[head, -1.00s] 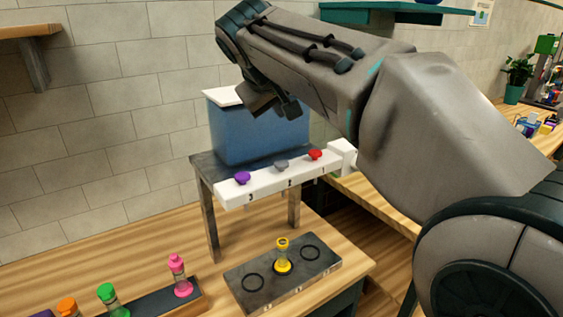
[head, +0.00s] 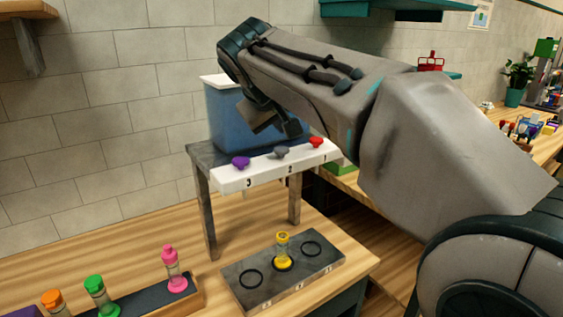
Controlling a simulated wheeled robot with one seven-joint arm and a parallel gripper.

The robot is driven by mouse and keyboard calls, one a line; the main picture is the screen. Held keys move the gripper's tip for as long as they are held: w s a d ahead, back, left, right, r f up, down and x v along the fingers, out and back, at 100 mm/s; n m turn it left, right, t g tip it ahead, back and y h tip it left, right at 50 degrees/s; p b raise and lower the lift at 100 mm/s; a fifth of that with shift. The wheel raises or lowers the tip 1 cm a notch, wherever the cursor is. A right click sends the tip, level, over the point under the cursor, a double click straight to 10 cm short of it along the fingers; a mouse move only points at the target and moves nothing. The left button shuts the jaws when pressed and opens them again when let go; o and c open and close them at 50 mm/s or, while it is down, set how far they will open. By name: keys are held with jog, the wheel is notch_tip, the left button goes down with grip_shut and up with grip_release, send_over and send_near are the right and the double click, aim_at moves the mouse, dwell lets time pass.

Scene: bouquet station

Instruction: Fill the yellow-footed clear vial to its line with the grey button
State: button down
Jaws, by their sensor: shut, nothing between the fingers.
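The yellow-footed clear vial (head: 283,247) stands upright on the middle ring of a dark plate (head: 238,291). Its upper part looks yellowish, but its line and fill level are too small to read. The grey button (head: 280,152) is in the middle of a white bar (head: 233,183) above and behind the vial, by the number 2. My gripper (head: 288,131) is shut and empty, pointing down just above the grey button. The wrist partly hides its fingertips, and I cannot tell whether they touch the button.
A purple button (head: 241,162) and a red button (head: 317,142) flank the grey one. A blue tank (head: 226,117) stands behind the bar. Capped pink (head: 175,270), green (head: 100,296) and orange vials (head: 53,303) stand at lower left. The plate's two outer rings are empty.

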aim_at(280, 151)
jog(key=shift+f+b, duration=0.45)
jog(key=shift+f, duration=0.55)
jog(key=shift+f, duration=0.1)
dwell(1.1)
jog(key=shift+f+b, duration=0.3)
jog(key=shift+f+b, duration=0.5)
jog(key=shift+f, duration=0.1)
dwell(0.6)
jog(key=shift+r, duration=0.1)
jog(key=shift+r+p, duration=0.9)
jog(key=shift+r, duration=0.05)
jog(key=shift+r, duration=0.1)
notch_tip(280, 151, up, 5)
jog(key=p, duration=0.4)
dwell(2.4)
